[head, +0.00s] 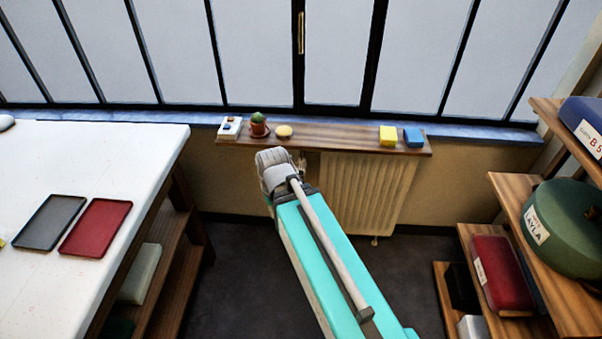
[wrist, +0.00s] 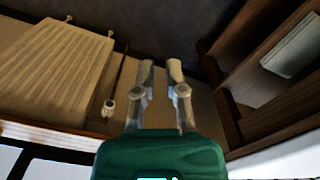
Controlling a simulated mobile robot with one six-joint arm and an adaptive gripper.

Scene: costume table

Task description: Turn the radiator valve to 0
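The radiator (head: 365,190) is cream and ribbed, under the wooden shelf below the window. It also shows at the upper left of the wrist view (wrist: 65,65). A small pale knob, apparently the radiator valve (wrist: 108,107), sits on a thin pipe beside the radiator in the wrist view. Its marks are too small to read. My gripper (wrist: 160,72) has its two grey fingers apart with nothing between them. The valve lies left of the fingers in that view, not touching them. In the head view my wrist hides most of the gripper, and I cannot make out the valve surely.
The wooden shelf (head: 350,143) above the radiator holds a cactus pot (head: 259,126), a yellow block (head: 388,136) and a blue block (head: 413,138). A white table (head: 120,150) stands left and a stepped wooden rack (head: 510,190) right. Dark floor (head: 235,270) lies free between.

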